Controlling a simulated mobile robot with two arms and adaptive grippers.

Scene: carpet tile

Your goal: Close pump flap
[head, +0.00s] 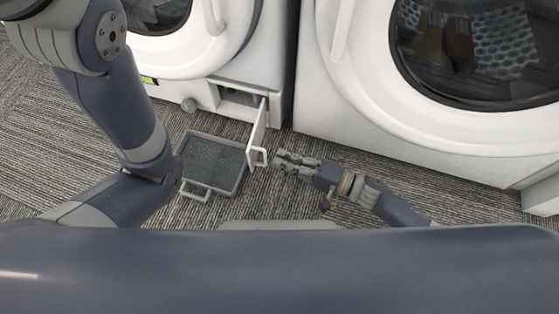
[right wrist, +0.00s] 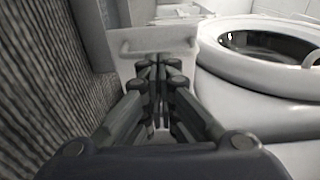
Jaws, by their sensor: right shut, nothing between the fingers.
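The white pump flap (head: 258,126) stands swung open from the lower front of the left washing machine, with a white handle (head: 263,157) at its outer end. In the right wrist view the flap (right wrist: 165,40) and its bar handle lie just beyond the fingertips. My right gripper (head: 278,160) is shut and empty, low over the floor just right of the flap's handle. Its closed fingers (right wrist: 158,68) point toward the flap; whether they touch it I cannot tell. The pump opening (head: 238,96) is uncovered. My left arm is at the left; its gripper is out of view.
A shallow dark tray (head: 184,156) with a handle lies on the carpet just left of the flap. A second washing machine (head: 330,120) stands close on the right. Carpet is clear around my right gripper.

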